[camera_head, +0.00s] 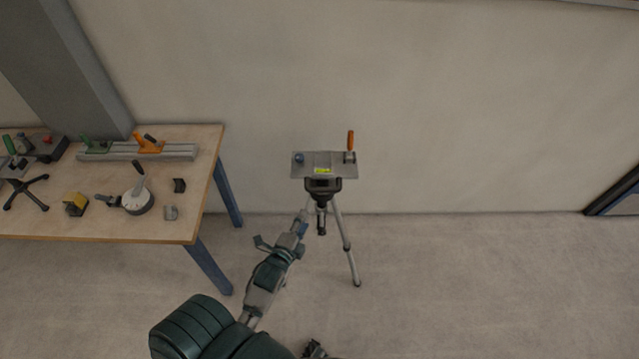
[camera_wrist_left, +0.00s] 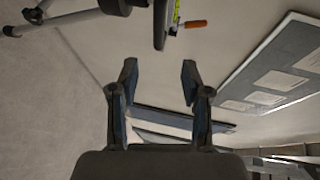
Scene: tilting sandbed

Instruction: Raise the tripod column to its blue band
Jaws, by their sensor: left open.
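The tripod (camera_head: 345,243) stands on the floor near the wall, with a grey plate (camera_head: 308,170) on top. The plate carries an orange-handled lever (camera_head: 350,142), a blue knob (camera_head: 299,158) and a yellow-green marking. A dark head sits under the plate. I cannot make out a blue band on the column. My left gripper (camera_head: 299,233) is in front of the tripod's left side, below the plate, and partly overlaps a leg. In the left wrist view its jaws (camera_wrist_left: 158,82) are open and empty, with the tripod (camera_wrist_left: 72,18) at the upper left. A dark piece at the bottom edge may be my right gripper (camera_head: 315,349).
A wooden workbench (camera_head: 100,226) with blue legs stands at the left. It holds a rail with green and orange handles, a round gauge-like device (camera_head: 138,201) and small blocks. The floor right of the tripod is clear. A dark panel (camera_head: 612,193) leans at the far right.

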